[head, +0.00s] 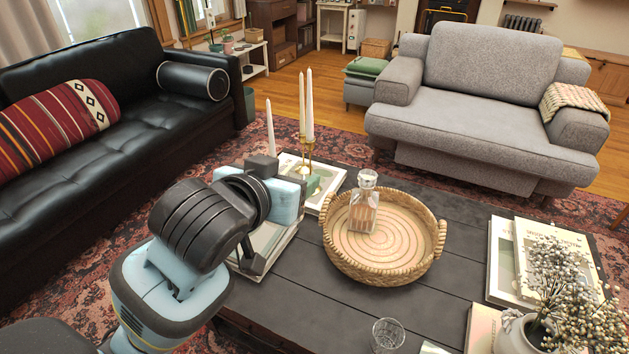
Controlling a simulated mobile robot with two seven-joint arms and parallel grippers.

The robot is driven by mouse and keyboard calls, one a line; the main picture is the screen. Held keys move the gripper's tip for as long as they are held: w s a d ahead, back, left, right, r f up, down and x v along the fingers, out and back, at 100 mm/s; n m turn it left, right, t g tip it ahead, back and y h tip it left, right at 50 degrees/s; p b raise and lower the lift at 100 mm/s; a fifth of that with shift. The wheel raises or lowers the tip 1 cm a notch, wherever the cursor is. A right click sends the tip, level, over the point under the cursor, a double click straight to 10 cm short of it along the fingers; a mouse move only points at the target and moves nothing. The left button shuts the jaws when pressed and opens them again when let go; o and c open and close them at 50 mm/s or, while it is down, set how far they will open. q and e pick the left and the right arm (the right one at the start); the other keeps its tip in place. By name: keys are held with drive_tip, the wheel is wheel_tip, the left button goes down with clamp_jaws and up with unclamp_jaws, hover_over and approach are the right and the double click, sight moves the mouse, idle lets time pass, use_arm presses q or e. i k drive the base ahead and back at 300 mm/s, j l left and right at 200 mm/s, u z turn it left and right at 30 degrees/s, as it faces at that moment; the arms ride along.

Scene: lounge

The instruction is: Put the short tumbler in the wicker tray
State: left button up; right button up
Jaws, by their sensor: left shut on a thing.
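A clear glass (388,335) stands on the dark coffee table near the front edge of the picture. The wicker tray (335,260) is round with two handles and sits on the table right of my left gripper. A glass bottle with a stopper (363,205) stands in the tray. My left gripper (278,215) is over the books at the table's left side, left of the tray. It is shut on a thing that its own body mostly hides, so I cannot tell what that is. My right gripper is not in view.
White candles in a brass holder (308,120) stand behind my left gripper. Books (503,265) and a white vase of dried flowers (518,335) fill the table's right side. Bare table (320,305) lies in front of the tray.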

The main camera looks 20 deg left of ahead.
sight(400, 257)
drive_tip(key=i+l+z, duration=0.1)
drive_tip(key=i+l, duration=0.25)
drive_tip(key=l, duration=0.15)
drive_tip(key=i+l, duration=0.35)
drive_tip(key=l+z, duration=0.05)
drive_tip(key=l, duration=0.1)
